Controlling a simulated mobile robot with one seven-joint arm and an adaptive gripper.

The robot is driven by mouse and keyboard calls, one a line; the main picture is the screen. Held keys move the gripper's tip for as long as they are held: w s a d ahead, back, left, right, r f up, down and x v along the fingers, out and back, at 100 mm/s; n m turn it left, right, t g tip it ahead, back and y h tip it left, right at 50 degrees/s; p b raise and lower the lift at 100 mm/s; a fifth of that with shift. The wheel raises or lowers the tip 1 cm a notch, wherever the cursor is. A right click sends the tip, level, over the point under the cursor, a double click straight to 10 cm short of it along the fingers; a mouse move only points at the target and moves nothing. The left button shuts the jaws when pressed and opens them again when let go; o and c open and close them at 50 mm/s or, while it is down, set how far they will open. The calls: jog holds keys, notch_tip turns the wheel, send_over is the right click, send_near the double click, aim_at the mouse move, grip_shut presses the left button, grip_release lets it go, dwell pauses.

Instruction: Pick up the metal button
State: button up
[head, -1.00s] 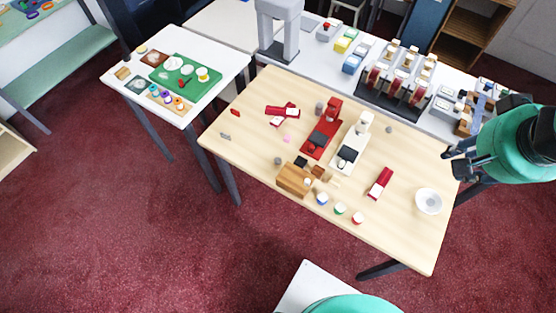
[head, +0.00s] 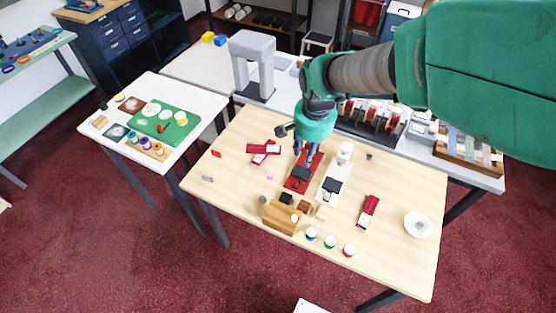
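I cannot single out the metal button for certain; the small grey pieces on the wooden table are too small to tell. One small grey piece (head: 263,199) stands left of the wooden block, another (head: 369,156) lies right of the white press, and a flat grey piece (head: 208,179) lies near the left edge. My gripper (head: 308,158) points down over the red press (head: 300,178), near its upper end. Its fingers are small and partly covered by my wrist, so whether they are open or hold anything is unclear.
The white press (head: 332,188) stands just right of the red one. A wooden block (head: 280,217), several coloured-rimmed pots, a dark red stapler-like item (head: 368,211) and a white bowl (head: 418,224) are on the wooden table (head: 390,265). Red swatches (head: 264,148) lie left of my gripper.

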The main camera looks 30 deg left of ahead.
jog(key=s+a+f, duration=0.2)
jog(key=a+f, duration=0.4)
jog(key=f, duration=0.1)
jog(key=s+a+f+g, duration=0.1)
jog(key=s+a+f, duration=0.2)
jog(key=a+f, duration=0.4)
jog(key=shift+s+a+h, duration=0.2)
jog(key=shift+s+h, duration=0.05)
jog(key=shift+h, duration=0.15)
jog(key=b, duration=0.2)
send_over(262, 198)
jog(key=shift+f, duration=4.3)
jog(key=shift+w+f+b, duration=0.1)
jog(key=shift+f+b, duration=0.55)
jog(key=shift+f, duration=1.95)
jog(key=c, duration=0.5)
